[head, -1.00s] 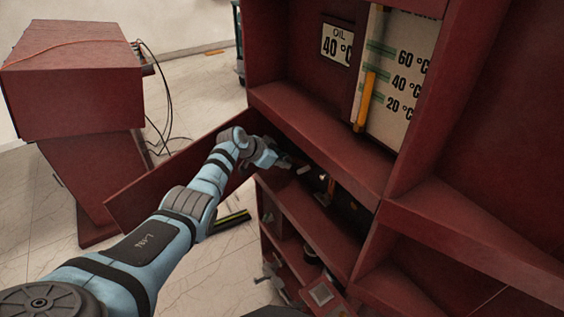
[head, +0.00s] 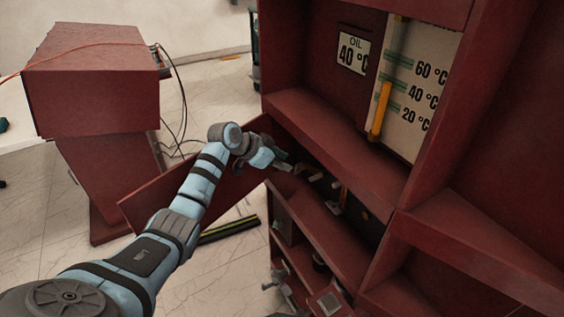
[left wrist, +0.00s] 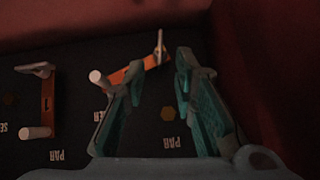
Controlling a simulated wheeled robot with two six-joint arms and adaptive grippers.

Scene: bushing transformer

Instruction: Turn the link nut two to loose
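In the left wrist view, two orange links lie on a dark panel (left wrist: 75,118). The right link (left wrist: 150,62) has a pale wing nut (left wrist: 160,45) at its far end and a white peg (left wrist: 97,77) at its near end. The left link (left wrist: 47,92) has a wing nut (left wrist: 36,69) and a white peg (left wrist: 36,132). My left gripper (left wrist: 160,72) is open; its left finger overlaps part of the right link, and that nut shows beyond the fingertips. In the head view my left gripper (head: 284,164) is at the cabinet opening. I cannot tell which nut is number two.
The dark red cabinet (head: 330,135) has a shelf edge above the panel and an oil gauge (head: 353,53) higher up. An open flap (head: 190,185) hangs beside my left arm. A red pedestal (head: 95,95) stands at left. In the wrist view a red wall (left wrist: 265,70) rises close at right.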

